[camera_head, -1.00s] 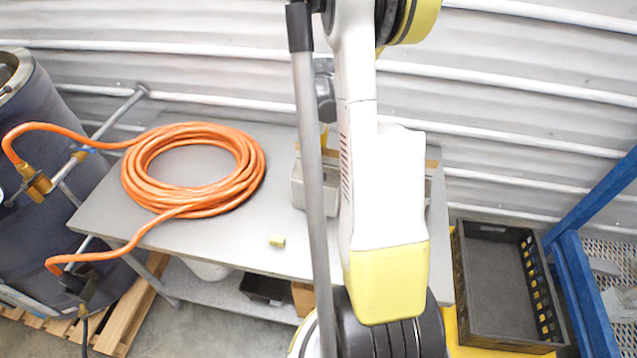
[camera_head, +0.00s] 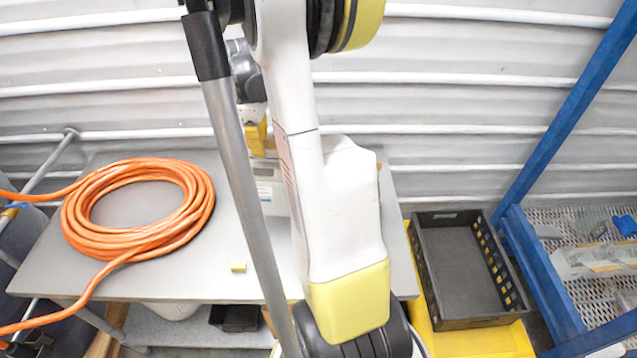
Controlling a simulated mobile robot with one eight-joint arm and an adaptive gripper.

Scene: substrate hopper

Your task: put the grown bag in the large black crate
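The large black crate (camera_head: 462,272) stands right of the table with its open top up, and the part of its inside that I see is empty. I cannot pick out the grown bag for sure. A pale, partly clear item (camera_head: 597,260) lies on the mesh of the blue frame at the right, but I cannot tell what it is. My arm crosses the middle of the view. My gripper cannot be made out; the arm hides the area behind it.
A blue frame (camera_head: 545,270) stands close right of the crate. A smaller black bin (camera_head: 235,318) sits below the table.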

